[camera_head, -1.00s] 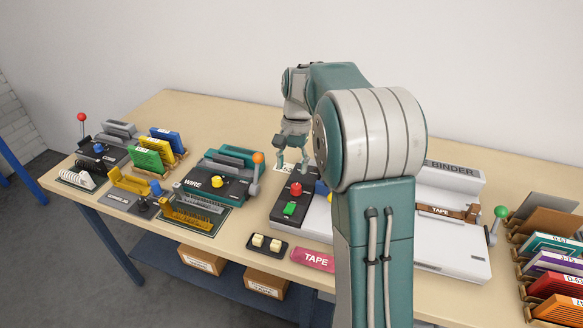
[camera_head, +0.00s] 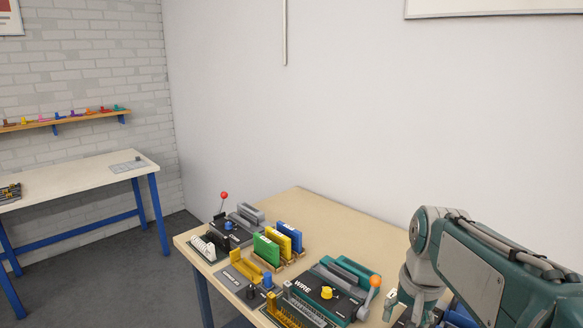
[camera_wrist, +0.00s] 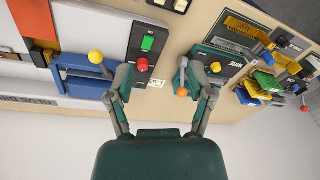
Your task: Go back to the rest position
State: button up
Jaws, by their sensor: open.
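My gripper (camera_wrist: 161,98) is open and empty in the wrist view, its two fingers spread above the workbench. Between and beyond the fingers lie a grey machine panel with a green button (camera_wrist: 148,43) and a red button (camera_wrist: 142,65), and the teal wire binder (camera_wrist: 215,65) with its orange-knobbed lever. In the head view my arm is at the lower right, and the gripper is only partly visible at the bottom edge. The wire binder (camera_head: 335,292) stands just left of the arm there.
On the workbench (camera_head: 300,205), a dark punch with a red-knobbed lever (camera_head: 224,196) and green, yellow and blue holders (camera_head: 289,236) stand left of the wire binder. Another table (camera_head: 85,175) is at the far left. The wall rises behind the bench.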

jog(key=s+a+n+t, duration=0.2)
jog(key=s, duration=0.4)
jog(key=s+a+f+n+t, duration=0.1)
jog(key=s+a+n+t, duration=0.1)
jog(key=s, duration=0.4)
jog(key=shift+s+f+n, duration=0.15)
jog(key=shift+s+n, duration=0.15)
jog(key=shift+s, duration=0.1)
